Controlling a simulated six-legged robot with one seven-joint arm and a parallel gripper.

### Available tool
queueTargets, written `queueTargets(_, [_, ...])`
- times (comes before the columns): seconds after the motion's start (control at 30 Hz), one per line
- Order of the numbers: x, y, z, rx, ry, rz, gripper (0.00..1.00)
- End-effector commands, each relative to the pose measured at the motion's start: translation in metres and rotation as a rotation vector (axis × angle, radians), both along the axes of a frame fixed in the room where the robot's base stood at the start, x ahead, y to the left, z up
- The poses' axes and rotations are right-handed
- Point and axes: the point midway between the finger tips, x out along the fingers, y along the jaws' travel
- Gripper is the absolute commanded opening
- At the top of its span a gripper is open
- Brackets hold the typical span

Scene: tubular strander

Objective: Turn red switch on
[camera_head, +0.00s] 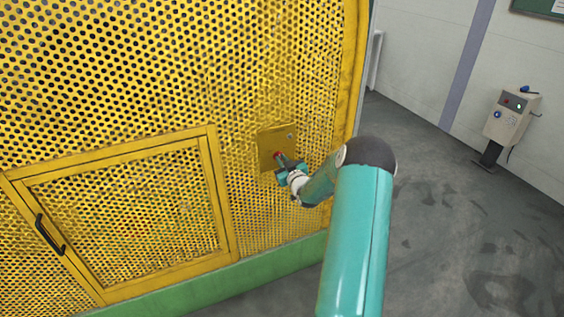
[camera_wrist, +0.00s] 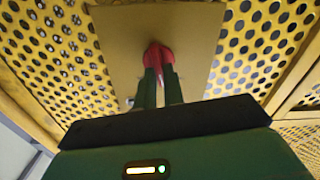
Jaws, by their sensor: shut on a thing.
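The red switch (camera_wrist: 157,54) sits on a flat yellow plate (camera_wrist: 112,42) fixed to the perforated yellow guard. In the head view the switch (camera_head: 278,155) is a small red spot on the plate (camera_head: 268,142), partly covered by my gripper. My gripper (camera_wrist: 160,75) is shut on the red switch, its two dark fingers on either side of the red part. In the head view my gripper (camera_head: 283,162) reaches the plate from the lower right. The switch's exact angle is hard to tell because the fingers hide part of it.
A framed mesh door (camera_head: 125,215) with a black handle (camera_head: 49,234) is to the left of the plate. A green base strip (camera_head: 215,283) runs below the guard. A control pedestal (camera_head: 511,115) stands at the right by the wall. Grey floor (camera_head: 460,220) between is clear.

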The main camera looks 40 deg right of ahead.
Motion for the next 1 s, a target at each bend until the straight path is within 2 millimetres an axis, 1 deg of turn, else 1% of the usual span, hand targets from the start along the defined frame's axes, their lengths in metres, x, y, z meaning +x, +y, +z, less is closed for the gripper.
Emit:
queueTargets(0.7, [-0.0017,-0.0050,-0.0011,0.649,-0.191,-0.001,0.00])
queueTargets(1.0, [-0.0019,-0.0058,-0.0019,0.856,-0.251,-0.001,0.00])
